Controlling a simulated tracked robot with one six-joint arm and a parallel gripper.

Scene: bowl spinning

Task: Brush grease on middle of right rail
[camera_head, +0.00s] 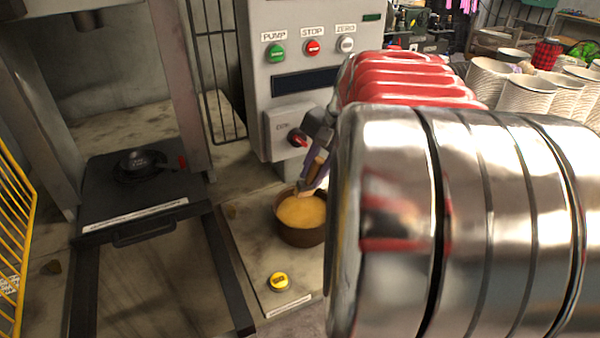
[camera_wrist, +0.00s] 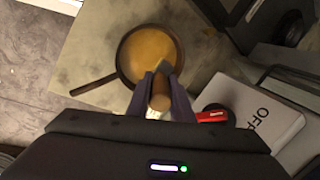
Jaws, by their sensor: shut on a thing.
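My gripper (camera_head: 316,172) is shut on a brush (camera_head: 308,180) with a wooden handle. The brush also shows end-on between the purple fingers in the wrist view (camera_wrist: 160,92). It points down into a small dark pot of yellow-orange grease (camera_head: 302,212), seen in the wrist view (camera_wrist: 150,52) with its handle to the left. The bristles are hard to make out; I cannot tell how deep they are. The right rail (camera_head: 232,270) is a dark bar running toward the front, left of the pot. The left rail (camera_head: 84,285) runs parallel to it.
A black plate with a front handle (camera_head: 140,195) and a dark round piece stands at the back of the rails. A control panel (camera_head: 310,70) rises behind the pot. A yellow button (camera_head: 278,281) is in front. My metal arm hides the right side.

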